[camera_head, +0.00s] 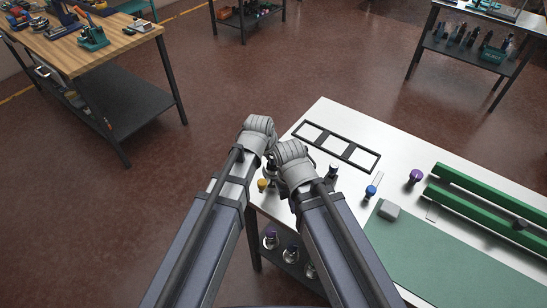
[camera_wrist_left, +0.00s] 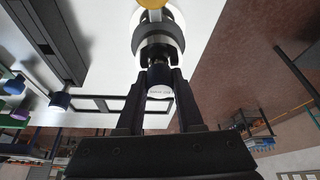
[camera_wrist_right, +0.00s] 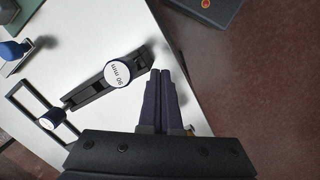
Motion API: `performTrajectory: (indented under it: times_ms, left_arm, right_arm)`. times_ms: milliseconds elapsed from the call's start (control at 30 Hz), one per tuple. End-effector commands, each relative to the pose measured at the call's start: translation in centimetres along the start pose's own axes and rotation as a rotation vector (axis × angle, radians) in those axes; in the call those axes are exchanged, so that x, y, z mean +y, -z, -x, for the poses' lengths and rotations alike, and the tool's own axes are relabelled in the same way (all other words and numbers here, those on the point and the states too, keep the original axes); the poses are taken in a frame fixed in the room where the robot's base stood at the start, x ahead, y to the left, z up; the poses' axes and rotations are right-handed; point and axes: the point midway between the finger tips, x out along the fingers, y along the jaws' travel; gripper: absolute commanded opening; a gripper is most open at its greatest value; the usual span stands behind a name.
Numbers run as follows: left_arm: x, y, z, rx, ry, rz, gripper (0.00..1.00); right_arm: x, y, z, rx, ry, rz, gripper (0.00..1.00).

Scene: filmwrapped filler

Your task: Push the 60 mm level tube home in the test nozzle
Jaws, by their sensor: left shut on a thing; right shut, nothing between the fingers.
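In the left wrist view a dark tube head with a white end label (camera_wrist_left: 160,92) stands between the fingertips of my left gripper (camera_wrist_left: 161,82), which is shut on it. A dark ring (camera_wrist_left: 158,42) surrounds the pale shaft beyond. In the right wrist view a white round label (camera_wrist_right: 117,74), its print looking like 60 or 90 mm, sits over a black piece (camera_wrist_right: 88,92). My right gripper (camera_wrist_right: 160,74) is shut and empty, its tips apart from that label. In the head view both hands hide the nozzle and tube; seating depth cannot be told.
The green mat (camera_head: 440,258) is largely clear.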

Motion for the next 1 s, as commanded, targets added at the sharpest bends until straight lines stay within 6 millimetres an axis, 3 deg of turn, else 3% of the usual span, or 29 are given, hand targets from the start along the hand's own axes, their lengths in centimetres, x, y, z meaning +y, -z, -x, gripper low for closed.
performTrajectory:
  times_ms: [167, 200, 467, 1000]
  left_arm:
    - [0.00, -0.18, -0.39, -0.001, 0.000, 0.000, 0.00]
    - [0.00, -0.14, -0.30, -0.001, 0.000, 0.000, 0.39]
    - [0.07, -0.13, -0.29, -0.001, -0.002, 0.000, 0.68]
    - [0.00, -0.10, -0.28, 0.000, 0.000, 0.000, 0.71]
  right_arm:
    - [-0.04, 0.02, -0.42, 0.000, 0.000, 0.000, 0.00]
    - [-0.03, 0.02, -0.33, 0.000, 0.000, 0.000, 0.00]
    - [-0.03, 0.02, -0.31, 0.000, 0.000, 0.000, 0.00]
    - [-0.03, 0.02, -0.30, 0.000, 0.000, 0.000, 0.00]
